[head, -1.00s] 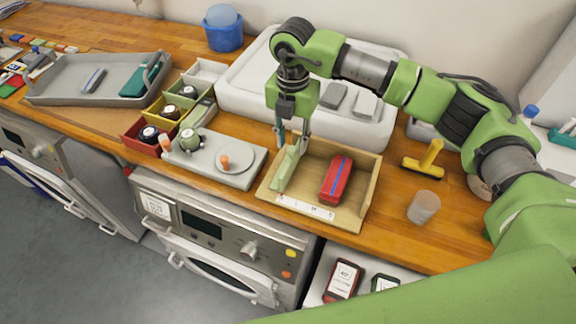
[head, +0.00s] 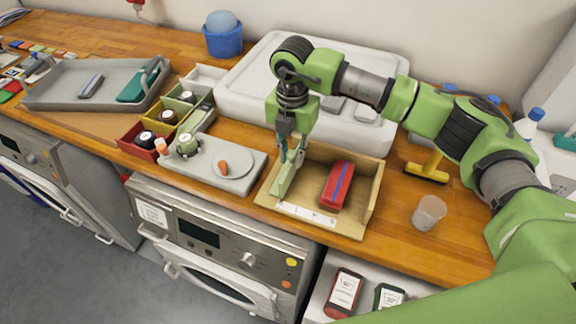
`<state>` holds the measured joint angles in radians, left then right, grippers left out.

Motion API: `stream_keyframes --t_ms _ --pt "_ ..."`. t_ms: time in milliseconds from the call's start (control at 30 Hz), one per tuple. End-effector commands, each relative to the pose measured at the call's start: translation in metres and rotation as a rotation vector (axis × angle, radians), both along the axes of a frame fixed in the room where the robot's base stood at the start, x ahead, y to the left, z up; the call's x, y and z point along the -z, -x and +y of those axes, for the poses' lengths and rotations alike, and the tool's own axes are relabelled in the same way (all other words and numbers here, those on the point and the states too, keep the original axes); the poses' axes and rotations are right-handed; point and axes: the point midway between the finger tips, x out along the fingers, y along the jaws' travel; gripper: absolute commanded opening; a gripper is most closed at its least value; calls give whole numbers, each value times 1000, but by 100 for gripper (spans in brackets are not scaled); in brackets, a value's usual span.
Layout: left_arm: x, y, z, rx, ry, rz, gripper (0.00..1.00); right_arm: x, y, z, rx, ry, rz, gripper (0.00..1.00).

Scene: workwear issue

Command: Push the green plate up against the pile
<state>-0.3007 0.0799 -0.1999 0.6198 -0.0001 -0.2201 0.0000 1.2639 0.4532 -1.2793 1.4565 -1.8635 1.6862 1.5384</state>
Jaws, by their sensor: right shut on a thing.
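The pale green plate (head: 284,182) stands near the left side of a shallow wooden tray (head: 357,225). My right gripper (head: 291,160) comes down from above and is shut on the top of the plate. The fingers hide part of the plate's upper end. The pile (head: 337,185) is red with a blue band and lies in the right half of the tray. A clear gap of tray floor separates the plate from the pile. My left gripper is not in view.
A white scale strip (head: 307,214) runs along the tray's front edge. A grey board with a round dial (head: 222,162) is close on the left.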

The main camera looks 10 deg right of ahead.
Motion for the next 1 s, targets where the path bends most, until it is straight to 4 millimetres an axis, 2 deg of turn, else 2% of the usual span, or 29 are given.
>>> stream_keyframes --t_ms 167,1000 --pt "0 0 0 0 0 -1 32 0 2 -2 0 0 0 8" --pt "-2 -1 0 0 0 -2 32 1 34 -52 2 1 2 8"
